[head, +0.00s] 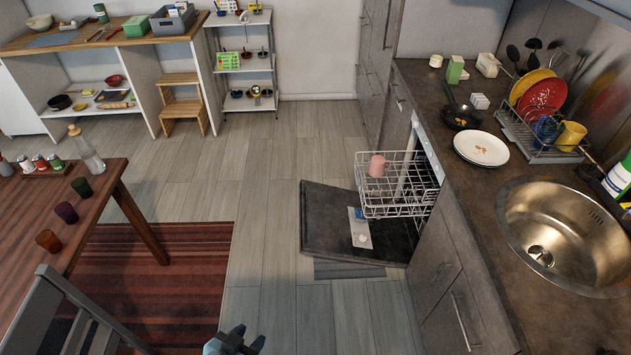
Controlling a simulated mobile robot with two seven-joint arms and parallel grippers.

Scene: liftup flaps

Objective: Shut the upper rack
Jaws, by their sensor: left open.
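The dishwasher under the counter on the right has its door (330,222) folded down, low over the floor. Its upper rack (392,204), a white wire basket, is pulled out over the door. A pink mug (377,165) is in the upper rack. My left gripper (236,342) is at the bottom edge, only partly in frame. It is open, appears empty, and is well apart from the rack, nearer to me. My right gripper is not in view.
The counter (420,85) with a sink (560,235), plates and a dish rack (540,135) runs along the right. A wooden table (100,215) and a grey chair (75,310) are on the left. The floor (275,260) between is clear.

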